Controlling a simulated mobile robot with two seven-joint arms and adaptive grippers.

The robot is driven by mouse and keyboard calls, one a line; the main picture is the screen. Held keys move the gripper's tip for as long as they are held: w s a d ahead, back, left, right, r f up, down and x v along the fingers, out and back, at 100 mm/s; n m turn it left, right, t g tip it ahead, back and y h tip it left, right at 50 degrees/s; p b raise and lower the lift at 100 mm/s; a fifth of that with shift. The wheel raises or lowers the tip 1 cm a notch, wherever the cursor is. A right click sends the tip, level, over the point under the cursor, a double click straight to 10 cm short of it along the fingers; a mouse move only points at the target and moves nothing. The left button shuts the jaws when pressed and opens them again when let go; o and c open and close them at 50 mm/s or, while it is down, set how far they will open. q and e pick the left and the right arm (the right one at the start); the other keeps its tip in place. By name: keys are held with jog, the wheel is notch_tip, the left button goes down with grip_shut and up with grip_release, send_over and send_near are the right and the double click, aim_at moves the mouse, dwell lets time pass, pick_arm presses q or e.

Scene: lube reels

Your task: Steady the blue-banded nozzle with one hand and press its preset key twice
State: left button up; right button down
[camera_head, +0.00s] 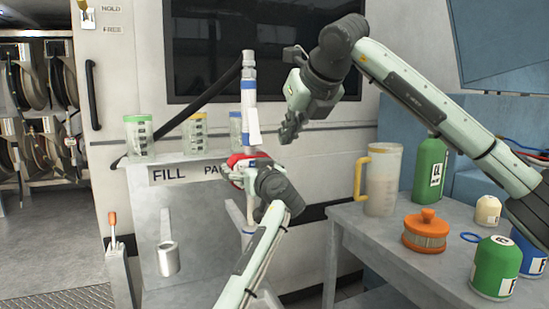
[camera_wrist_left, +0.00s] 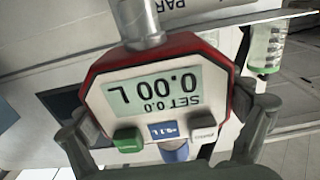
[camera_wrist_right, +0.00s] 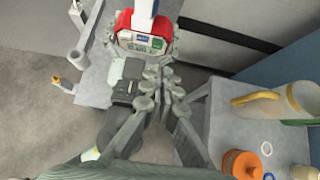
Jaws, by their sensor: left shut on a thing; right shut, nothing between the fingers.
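The blue-banded nozzle (camera_head: 249,90) stands upright in front of the fill shelf. Its red-rimmed meter (camera_wrist_left: 160,92) fills the left wrist view upside down. The display reads SET 0.0 and 0.00 L. Below it in that view are a green key (camera_wrist_left: 127,141), a blue key marked +0.1 L (camera_wrist_left: 168,130) and a grey key (camera_wrist_left: 203,134). My left gripper (camera_head: 243,178) is shut on the meter, one finger on each side. My right gripper (camera_head: 290,131) is shut and empty, apart from the nozzle, to its right in the head view. The right wrist view shows the meter (camera_wrist_right: 143,42) beyond its fingertips.
The fill shelf (camera_head: 178,159) holds several clear measuring cups. The grey table (camera_head: 365,237) at right carries a yellow-handled jug (camera_head: 381,180), an orange-lidded filter (camera_head: 426,232) and green bottles (camera_head: 429,170). A lever (camera_head: 112,222) stands at lower left.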

aim_at(272, 155)
jog(key=x, duration=1)
jog(key=shift+w+a, duration=0.3)
jog(key=shift+w, duration=0.6)
jog(key=shift+w+d, duration=0.1)
jog(key=v, duration=1)
jog(key=shift+s+r, duration=0.2)
dwell(3.5)
